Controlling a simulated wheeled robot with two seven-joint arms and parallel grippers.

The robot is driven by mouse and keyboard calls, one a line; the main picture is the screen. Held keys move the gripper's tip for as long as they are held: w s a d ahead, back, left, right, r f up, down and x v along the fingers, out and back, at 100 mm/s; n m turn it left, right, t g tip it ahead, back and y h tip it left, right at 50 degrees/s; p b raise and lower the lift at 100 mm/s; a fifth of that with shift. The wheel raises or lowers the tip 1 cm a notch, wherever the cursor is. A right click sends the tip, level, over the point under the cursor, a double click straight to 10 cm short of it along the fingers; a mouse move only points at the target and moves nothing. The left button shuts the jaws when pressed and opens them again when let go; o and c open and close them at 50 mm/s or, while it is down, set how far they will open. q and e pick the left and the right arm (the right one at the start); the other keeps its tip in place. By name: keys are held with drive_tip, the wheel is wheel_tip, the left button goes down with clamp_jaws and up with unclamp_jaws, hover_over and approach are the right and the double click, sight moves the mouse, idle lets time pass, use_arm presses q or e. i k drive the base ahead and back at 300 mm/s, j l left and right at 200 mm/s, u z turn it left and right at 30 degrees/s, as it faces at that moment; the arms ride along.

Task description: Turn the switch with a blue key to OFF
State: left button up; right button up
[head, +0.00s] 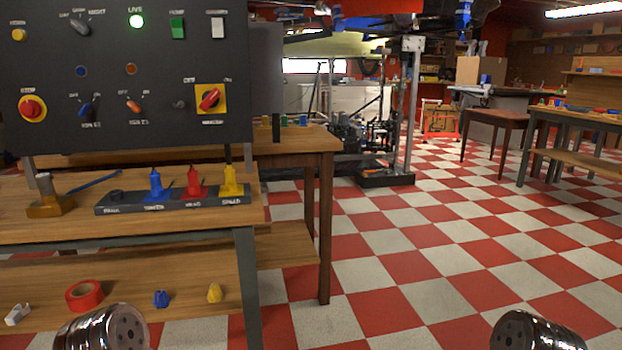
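The blue key switch (87,109) is on the dark control panel (175,75) at the upper left of the head view. A blue indicator lamp (82,71) is above it, and small labels surround it. The key looks tilted, but the labels are too small to tell which one it points to. An orange key switch (133,104) is just to its right. Rounded metal parts of my two arms show at the bottom edge, low and away from the panel. No gripper fingers are in view.
A tray with blue, red and yellow pieces (193,182) is on the bench below. The checkered floor (450,240) to the right is clear.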

sight(87, 108)
drive_tip(key=u, duration=1.25)
